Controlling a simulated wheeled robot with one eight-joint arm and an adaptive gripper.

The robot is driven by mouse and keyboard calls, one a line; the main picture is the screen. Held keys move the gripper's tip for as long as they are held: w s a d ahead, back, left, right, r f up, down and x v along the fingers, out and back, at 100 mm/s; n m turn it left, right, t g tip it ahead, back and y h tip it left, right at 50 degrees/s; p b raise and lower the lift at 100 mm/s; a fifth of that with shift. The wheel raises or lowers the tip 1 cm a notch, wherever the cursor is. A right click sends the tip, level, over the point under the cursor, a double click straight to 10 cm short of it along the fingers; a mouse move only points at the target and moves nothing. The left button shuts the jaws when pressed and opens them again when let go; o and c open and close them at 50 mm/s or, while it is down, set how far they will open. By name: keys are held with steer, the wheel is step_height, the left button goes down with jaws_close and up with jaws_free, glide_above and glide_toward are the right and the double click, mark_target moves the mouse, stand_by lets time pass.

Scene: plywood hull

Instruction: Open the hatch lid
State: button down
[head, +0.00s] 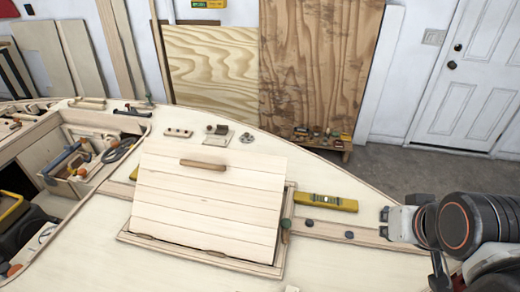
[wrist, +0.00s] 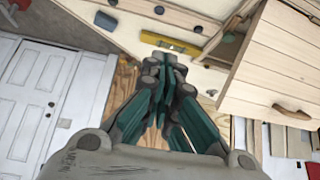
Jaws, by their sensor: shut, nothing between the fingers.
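The hatch lid (head: 205,205) is a pale planked wooden panel with a brown bar handle (head: 203,164) near its far edge. It stands tilted up from its wooden frame (head: 287,235), with its near edge low by the hinges. The raised lid also shows at the right of the wrist view (wrist: 272,68), with its handle (wrist: 291,111). My gripper (head: 386,222) is at the right of the head view, apart from the lid and to its right. Its fingers (wrist: 166,65) are shut and empty in the wrist view. The opening under the lid is mostly hidden.
A yellow level (head: 326,202) lies on the deck right of the frame, between lid and gripper. Dark round knobs (head: 308,222) sit nearby. A tool compartment (head: 95,160) is at the left. Small blocks (head: 216,130) stand behind the lid. The near right deck is mostly clear.

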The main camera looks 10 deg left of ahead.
steer(key=w+a+r+g+p, duration=0.3)
steer(key=w+a+r+p, duration=0.15)
steer(key=w+r, duration=0.8)
steer(key=w+a+g+y+p, duration=0.1)
steer(key=w+a+p, duration=0.1)
steer(key=w+a, duration=0.45)
steer(key=w+a+g+p, duration=0.1)
steer(key=w+a+g, duration=0.15)
steer(key=w, duration=0.75)
steer(key=w+a+f+g+p, duration=0.2)
steer(key=w+a+f+p, duration=0.1)
steer(key=w+a+f, duration=0.4)
steer(key=w+a+f+g+p, duration=0.1)
steer(key=w+a+f+p, duration=0.25)
steer(key=a+f, duration=0.4)
steer(key=s+a+f+g, duration=0.1)
steer(key=s+a+f, duration=0.15)
steer(key=f, duration=0.45)
steer(key=s+a+f, duration=0.1)
steer(key=a+f, duration=0.2)
steer(key=f, duration=0.4)
steer(key=shift+s+a+r+m+h, duration=0.15)
steer(key=shift+s+r, duration=0.1)
steer(key=shift+r, duration=0.25)
steer(key=shift+s+r+m+h, duration=0.1)
steer(key=shift+s+r, duration=0.15)
steer(key=shift+r, duration=0.3)
steer(key=shift+s+a+r+m+h, duration=0.15)
steer(key=shift+s+r, duration=0.1)
steer(key=shift+r, duration=0.25)
